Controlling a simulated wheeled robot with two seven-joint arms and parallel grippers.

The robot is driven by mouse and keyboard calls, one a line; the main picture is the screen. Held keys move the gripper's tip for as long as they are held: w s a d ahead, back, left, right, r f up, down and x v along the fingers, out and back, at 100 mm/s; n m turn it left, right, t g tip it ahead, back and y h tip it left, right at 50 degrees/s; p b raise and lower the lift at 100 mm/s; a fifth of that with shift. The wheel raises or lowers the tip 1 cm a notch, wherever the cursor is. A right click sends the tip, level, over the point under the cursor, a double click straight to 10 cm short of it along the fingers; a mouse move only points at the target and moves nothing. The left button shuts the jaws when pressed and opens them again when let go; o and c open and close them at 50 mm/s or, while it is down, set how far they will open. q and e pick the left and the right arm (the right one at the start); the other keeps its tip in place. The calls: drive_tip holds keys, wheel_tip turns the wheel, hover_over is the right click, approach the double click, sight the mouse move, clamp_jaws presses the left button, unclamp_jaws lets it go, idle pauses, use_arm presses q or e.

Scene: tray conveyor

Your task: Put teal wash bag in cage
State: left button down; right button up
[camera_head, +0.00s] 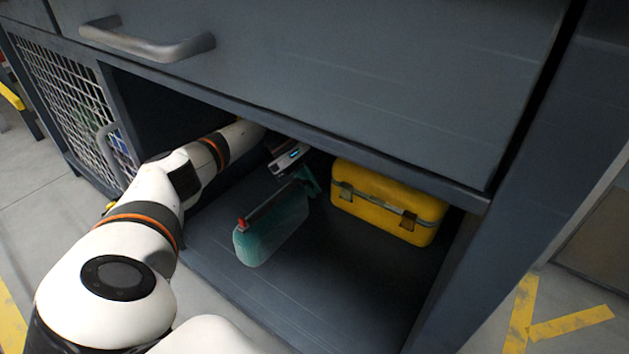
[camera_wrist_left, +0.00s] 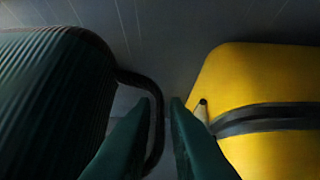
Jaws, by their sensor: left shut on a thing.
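The teal wash bag (camera_head: 272,240) is in the open lower compartment of the grey cabinet, with a dark zip line and a red tab. In the left wrist view the ribbed bag (camera_wrist_left: 50,100) looks dark green at the left. My left gripper (camera_head: 308,182) is inside the compartment at the bag's far end. Its green fingers (camera_wrist_left: 160,110) are shut on the bag's black strap loop. I cannot tell whether the bag touches the compartment floor. The cage (camera_head: 72,95) has a wire mesh door with a handle, at the left. My right gripper is not in view.
A yellow case (camera_head: 388,200) with dark latches stands close to the right of my left gripper. The cabinet's upper edge and drawer front (camera_head: 330,80) overhang the opening. The compartment floor (camera_head: 345,290) in front is bare.

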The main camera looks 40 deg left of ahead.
use_arm(q)
wheel_tip(320, 180, down, 5)
drive_tip(key=b, duration=0.3)
drive_tip(key=shift+f, duration=0.2)
drive_tip(key=shift+r, duration=0.15)
drive_tip(key=c, duration=1.4)
unclamp_jaws()
drive_tip(key=shift+c, duration=0.2)
